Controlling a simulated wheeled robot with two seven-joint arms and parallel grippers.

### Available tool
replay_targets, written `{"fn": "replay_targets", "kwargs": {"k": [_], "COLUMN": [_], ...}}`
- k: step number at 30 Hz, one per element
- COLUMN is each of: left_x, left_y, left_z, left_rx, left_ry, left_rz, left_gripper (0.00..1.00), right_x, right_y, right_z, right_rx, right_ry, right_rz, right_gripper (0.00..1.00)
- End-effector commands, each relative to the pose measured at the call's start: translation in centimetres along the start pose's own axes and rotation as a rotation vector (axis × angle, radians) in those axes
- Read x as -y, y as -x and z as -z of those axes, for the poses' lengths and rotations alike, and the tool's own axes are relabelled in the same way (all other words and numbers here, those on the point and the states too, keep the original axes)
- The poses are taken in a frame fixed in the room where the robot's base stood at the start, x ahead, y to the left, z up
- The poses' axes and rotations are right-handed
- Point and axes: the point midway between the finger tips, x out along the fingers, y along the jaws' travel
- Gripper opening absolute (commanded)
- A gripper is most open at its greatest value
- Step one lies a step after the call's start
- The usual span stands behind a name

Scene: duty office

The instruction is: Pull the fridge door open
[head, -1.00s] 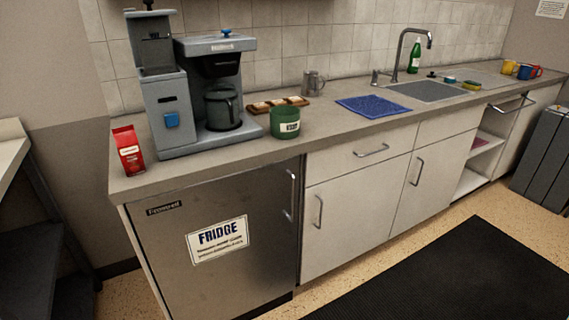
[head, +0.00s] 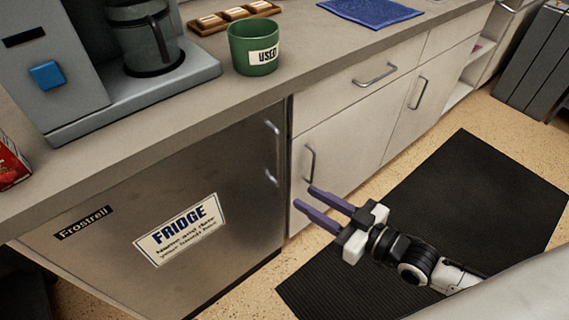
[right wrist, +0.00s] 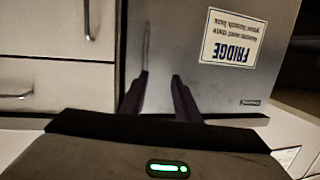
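The fridge door (head: 225,175) is a steel panel below the counter, and it is shut. It carries a white FRIDGE sign (head: 180,229). Its slim vertical handle (head: 272,152) is near the door's right edge. My right gripper (head: 312,197) is open, with two purple fingers apart, in front of the fridge's right edge and below and right of the handle. In the right wrist view the picture is upside down. There the handle (right wrist: 146,48) shows beyond the open fingers (right wrist: 160,92), with nothing held between them. My left gripper is not in view.
White cabinets with bar handles (head: 375,75) adjoin the fridge on the right. The counter (head: 260,90) above bears a coffee machine (head: 75,80), a green USED cup (head: 254,47) and a blue cloth (head: 370,10). A black mat (head: 440,210) lies on the floor.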

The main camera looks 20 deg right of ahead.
Motion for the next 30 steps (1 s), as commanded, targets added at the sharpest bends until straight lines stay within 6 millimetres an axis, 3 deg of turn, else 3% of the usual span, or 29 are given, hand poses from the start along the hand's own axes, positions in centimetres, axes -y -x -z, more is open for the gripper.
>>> {"fn": "replay_targets", "kwargs": {"k": [3,7,11,24,30], "left_x": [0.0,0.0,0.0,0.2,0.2], "left_y": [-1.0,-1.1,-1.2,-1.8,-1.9], "left_z": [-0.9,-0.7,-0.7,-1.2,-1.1], "left_rx": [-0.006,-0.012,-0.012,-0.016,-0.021], "left_ry": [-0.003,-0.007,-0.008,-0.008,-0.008], "left_rz": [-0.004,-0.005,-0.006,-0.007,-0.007], "left_gripper": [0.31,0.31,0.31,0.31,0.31], "right_x": [-2.4,-3.7,-3.9,-3.5,-3.4], "right_y": [-0.4,-0.5,-1.4,-8.7,-10.3], "right_z": [2.0,3.8,4.4,5.6,5.8], "right_rx": [-0.096,-0.151,-0.166,-0.164,-0.161], "right_ry": [0.033,0.041,0.04,0.041,0.04], "right_rz": [0.029,0.037,0.038,0.038,0.038], "right_gripper": [0.29,0.29,0.29,0.29,0.29]}}
